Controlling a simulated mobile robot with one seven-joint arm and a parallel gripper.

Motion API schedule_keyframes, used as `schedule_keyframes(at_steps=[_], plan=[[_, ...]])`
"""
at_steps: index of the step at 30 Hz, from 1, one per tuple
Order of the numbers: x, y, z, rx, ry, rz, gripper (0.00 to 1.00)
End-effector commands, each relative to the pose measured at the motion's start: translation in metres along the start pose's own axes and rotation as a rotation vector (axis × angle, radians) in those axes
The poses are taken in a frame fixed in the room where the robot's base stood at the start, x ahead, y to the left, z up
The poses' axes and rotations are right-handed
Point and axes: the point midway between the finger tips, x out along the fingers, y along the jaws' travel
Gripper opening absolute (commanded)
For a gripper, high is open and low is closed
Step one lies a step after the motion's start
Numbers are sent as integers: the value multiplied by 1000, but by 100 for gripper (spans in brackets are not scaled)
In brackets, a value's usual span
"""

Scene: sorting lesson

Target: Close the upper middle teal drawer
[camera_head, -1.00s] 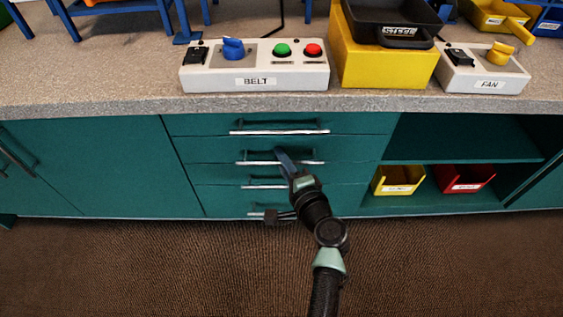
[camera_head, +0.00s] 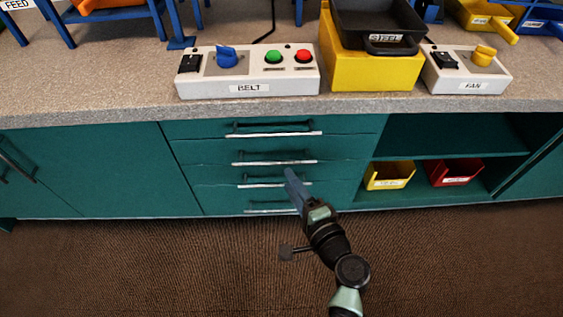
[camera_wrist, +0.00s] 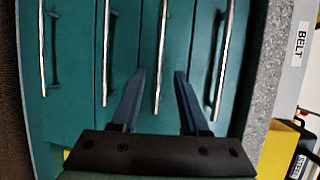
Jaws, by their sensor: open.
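The upper middle teal drawer (camera_head: 210,152) is second from the top in a stack of teal drawers below the counter. Its front looks about level with its neighbours; no gap is clearly visible. Its silvery bar handle (camera_head: 262,163) runs across it. In the wrist view, turned sideways, this handle (camera_wrist: 162,50) appears between my finger lines. My gripper (camera_head: 290,174) is in front of the stack, just below this handle in the head view, fingers pointing at the drawers. In the wrist view my gripper (camera_wrist: 160,74) is open and empty. Contact with the fronts cannot be told.
The top drawer (camera_head: 205,128) is above, and two more are below. A yellow bin (camera_head: 388,178) and a red bin (camera_head: 455,174) sit on an open shelf at right. The BELT control box (camera_head: 250,88) stands on the counter (camera_head: 120,108). The brown floor in front is clear.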

Motion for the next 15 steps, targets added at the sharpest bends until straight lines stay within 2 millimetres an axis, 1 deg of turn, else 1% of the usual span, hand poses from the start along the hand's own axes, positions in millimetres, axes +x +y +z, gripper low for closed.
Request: schedule_keyframes(at_steps=[1,6,9,15], plan=[[-11,-1,0,1,2,3,45],[-34,0,-1,2,3,3,45],[-40,1,0,0,0,3,45],[-42,2,0,0,0,3,45]])
